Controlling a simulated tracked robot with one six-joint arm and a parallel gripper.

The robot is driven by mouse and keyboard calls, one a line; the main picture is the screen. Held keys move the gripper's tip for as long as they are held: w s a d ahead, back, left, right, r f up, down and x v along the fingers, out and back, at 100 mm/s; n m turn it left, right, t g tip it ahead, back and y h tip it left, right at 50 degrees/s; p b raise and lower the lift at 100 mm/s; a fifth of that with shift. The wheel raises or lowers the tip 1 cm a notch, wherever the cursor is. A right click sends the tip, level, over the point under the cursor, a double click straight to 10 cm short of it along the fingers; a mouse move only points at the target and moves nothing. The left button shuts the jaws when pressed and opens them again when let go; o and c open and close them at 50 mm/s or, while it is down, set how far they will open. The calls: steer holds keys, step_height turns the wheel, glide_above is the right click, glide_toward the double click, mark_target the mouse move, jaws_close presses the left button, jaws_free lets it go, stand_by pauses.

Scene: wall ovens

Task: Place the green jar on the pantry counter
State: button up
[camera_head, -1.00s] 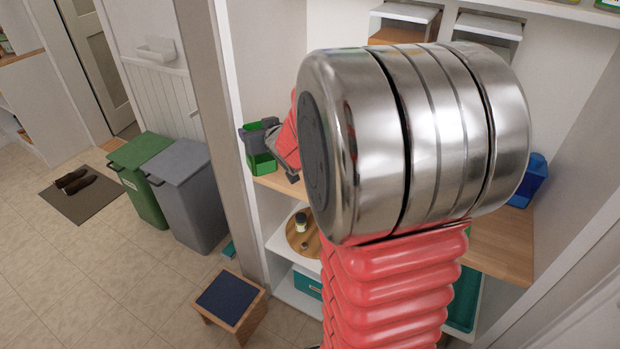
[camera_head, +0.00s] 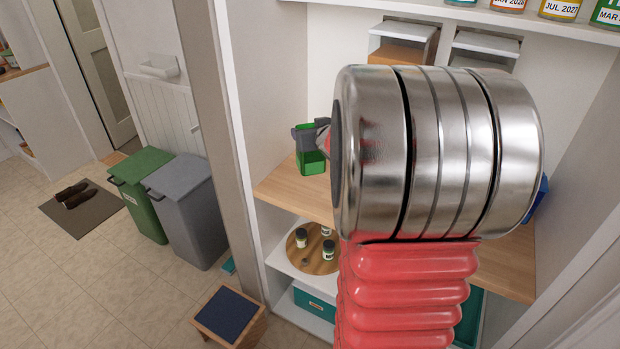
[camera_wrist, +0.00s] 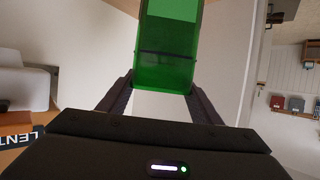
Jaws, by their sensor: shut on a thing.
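The green jar (camera_head: 312,163) is a see-through green container with a squarish body. My gripper (camera_head: 311,132) is shut on it near its top, and the jar looks upright. The jar also fills the upper middle of the wrist view (camera_wrist: 168,45), between the two dark fingers of my gripper (camera_wrist: 162,88). The pantry counter (camera_head: 284,193) is a light wooden shelf. In the head view the jar shows over the counter's left part. I cannot tell whether its base touches the wood. My arm hides the counter's middle.
A round wooden turntable (camera_head: 299,260) with several small jars is on the shelf below. A blue container (camera_head: 541,196) shows at the counter's right, partly hidden. Labelled jars (camera_head: 558,9) line the shelf above. A stool (camera_head: 228,314) stands on the floor in front.

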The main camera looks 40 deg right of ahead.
mark_target(315, 162)
steer(key=shift+f, duration=2.7)
steer(key=shift+f, duration=1.9)
steer(key=o, duration=1.9)
steer(key=shift+f, duration=0.15)
steer(key=shift+c, duration=0.2)
steer(key=shift+s+a+r, duration=0.2)
steer(key=shift+s+r, duration=0.2)
steer(key=shift+s, duration=0.1)
steer(key=v, duration=1)
steer(key=shift+s+a, duration=0.25)
steer(key=shift+s, duration=0.1)
